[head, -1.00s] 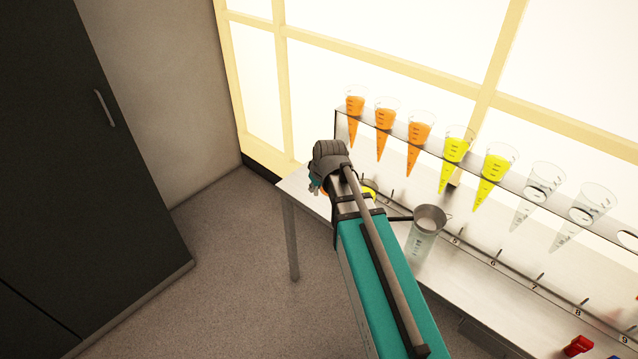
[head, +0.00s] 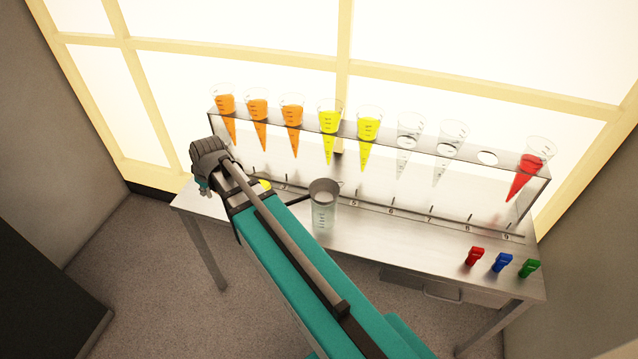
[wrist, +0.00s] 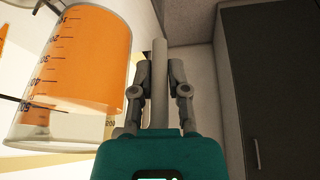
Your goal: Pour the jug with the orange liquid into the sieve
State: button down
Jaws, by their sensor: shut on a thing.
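The jug with orange liquid (wrist: 90,62) is large at the left of the wrist view, clear with black graduation marks. My gripper (wrist: 158,75) is shut on a grey upright bar beside the jug, which looks like its handle. I cannot tell the jug's tilt.
A rack (head: 385,137) along the table's back holds several cones with orange, yellow, clear and red contents; one hole is empty. Red (head: 474,256), blue (head: 502,262) and green (head: 529,268) items stand at the table's right front. A dark cabinet (head: 40,285) is at lower left.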

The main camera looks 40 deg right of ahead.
notch_tip(320, 180, up, 15)
jog(key=p, duration=1.4)
jog(key=shift+r, duration=0.1)
jog(key=shift+s, duration=0.1)
